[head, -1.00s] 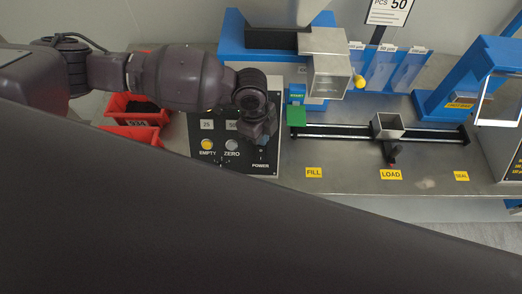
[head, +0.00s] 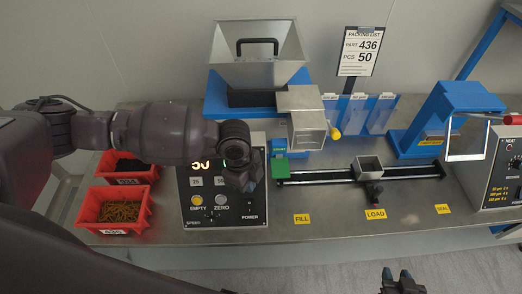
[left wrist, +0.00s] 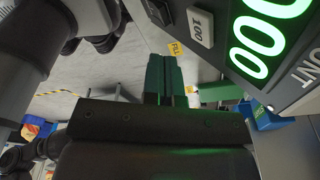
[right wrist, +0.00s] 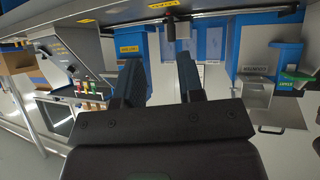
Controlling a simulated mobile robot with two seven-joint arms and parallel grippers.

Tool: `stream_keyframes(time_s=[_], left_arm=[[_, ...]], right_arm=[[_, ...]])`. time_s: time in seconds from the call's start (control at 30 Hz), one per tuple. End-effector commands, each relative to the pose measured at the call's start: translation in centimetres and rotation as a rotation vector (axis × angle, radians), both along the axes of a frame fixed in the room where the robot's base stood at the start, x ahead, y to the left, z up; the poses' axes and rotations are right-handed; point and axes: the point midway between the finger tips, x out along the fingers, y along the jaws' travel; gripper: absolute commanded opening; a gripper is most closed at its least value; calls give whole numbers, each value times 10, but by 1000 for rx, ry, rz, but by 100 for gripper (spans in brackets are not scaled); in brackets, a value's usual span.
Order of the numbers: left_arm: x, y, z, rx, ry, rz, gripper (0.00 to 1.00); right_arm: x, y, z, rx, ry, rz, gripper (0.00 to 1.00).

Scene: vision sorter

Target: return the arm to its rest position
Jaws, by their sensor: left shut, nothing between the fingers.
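My left arm reaches in from the left in the head view. Its gripper (head: 246,184) hangs in front of the counter panel (head: 200,222), over its right side. In the left wrist view the two fingers (left wrist: 165,75) are together with nothing between them, and the panel's lit green display is close by on the right. My right gripper (head: 402,280) is at the bottom edge of the head view, in front of the bench. In the right wrist view its fingers (right wrist: 160,78) are apart and empty.
Red bins (head: 98,222) stand left of the panel, one holding brownish pieces. A steel hopper (head: 225,70) stands behind the panel. A rail (head: 320,177) with a small box (head: 368,167) runs right. A blue sealer frame (head: 465,97) stands at the right. The bench front (head: 340,226) is mostly clear.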

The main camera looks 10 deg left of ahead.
Motion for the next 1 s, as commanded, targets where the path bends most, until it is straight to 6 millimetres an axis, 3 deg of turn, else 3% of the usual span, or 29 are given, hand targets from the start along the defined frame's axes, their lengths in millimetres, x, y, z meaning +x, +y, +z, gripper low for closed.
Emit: stream_keyframes(time_s=[0.27,0.5,0.7,0.83,1.0], left_arm=[[-3,-7,-3,-27,-4,13,0],[-17,-57,-18,-252,-52,153,0],[-20,-87,-21,-472,-109,362,0],[-18,-92,-22,-596,-151,518,0],[-14,-77,-27,-722,-214,745,0]], right_arm=[[1,1,2,2,-7,-1,35],[3,1,0,2,-12,0,35],[5,1,-1,2,-19,0,35],[7,2,-1,2,-24,1,35],[8,2,-3,2,-27,3,35]])
